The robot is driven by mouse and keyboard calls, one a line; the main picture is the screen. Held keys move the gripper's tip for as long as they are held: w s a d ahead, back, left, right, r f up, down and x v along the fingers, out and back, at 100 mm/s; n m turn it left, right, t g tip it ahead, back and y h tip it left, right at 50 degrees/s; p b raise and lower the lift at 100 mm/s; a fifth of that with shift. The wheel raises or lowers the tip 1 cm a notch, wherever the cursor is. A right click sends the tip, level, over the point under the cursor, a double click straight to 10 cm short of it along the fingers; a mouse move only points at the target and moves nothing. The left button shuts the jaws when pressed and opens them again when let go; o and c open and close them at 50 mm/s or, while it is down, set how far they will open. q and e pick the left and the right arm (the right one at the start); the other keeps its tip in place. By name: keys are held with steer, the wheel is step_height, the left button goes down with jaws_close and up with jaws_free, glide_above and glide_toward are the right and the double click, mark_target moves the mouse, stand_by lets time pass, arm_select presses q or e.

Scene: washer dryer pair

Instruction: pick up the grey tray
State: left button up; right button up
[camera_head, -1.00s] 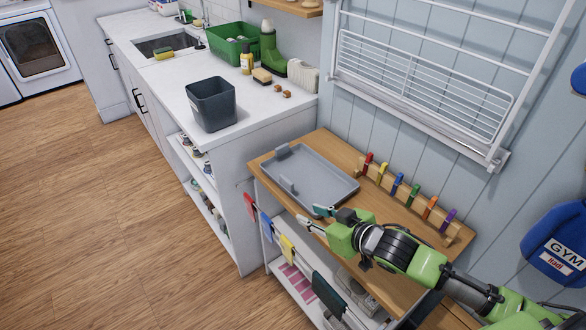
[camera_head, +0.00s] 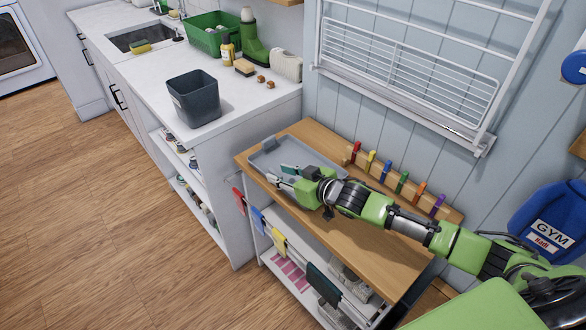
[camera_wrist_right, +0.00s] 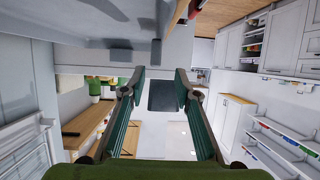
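The grey tray (camera_head: 292,153) lies flat on the wooden top of a small shelf unit, beside the white counter. It is shallow, with raised lugs on its edges. My right gripper (camera_head: 281,175) is over the tray's front part, and the gripper and wrist hide part of the tray. In the right wrist view, my right gripper (camera_wrist_right: 158,90) has its green fingers spread, with nothing clearly held between them. A close grey surface at the top of that view looks like the tray (camera_wrist_right: 100,25). Whether a finger touches the tray cannot be told. My left gripper is out of view.
The wooden top (camera_head: 375,240) has a rack of coloured pegs (camera_head: 387,171) along its back. A wire drying rack (camera_head: 410,80) hangs on the wall above. A dark grey bin (camera_head: 194,98) and a green tub (camera_head: 214,38) stand on the counter. Cloths (camera_head: 278,243) hang at the unit's front.

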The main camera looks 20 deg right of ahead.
mark_target(274, 170)
steer(key=x, duration=0.3)
steer(key=shift+w+d+f+p, duration=0.2)
steer(key=shift+w+f+p, duration=0.05)
steer(key=shift+w+p, duration=0.1)
steer(key=shift+w+a+f, duration=0.25)
steer(key=shift+w+f, duration=0.1)
steer(key=shift+w, duration=0.25)
jaws_close()
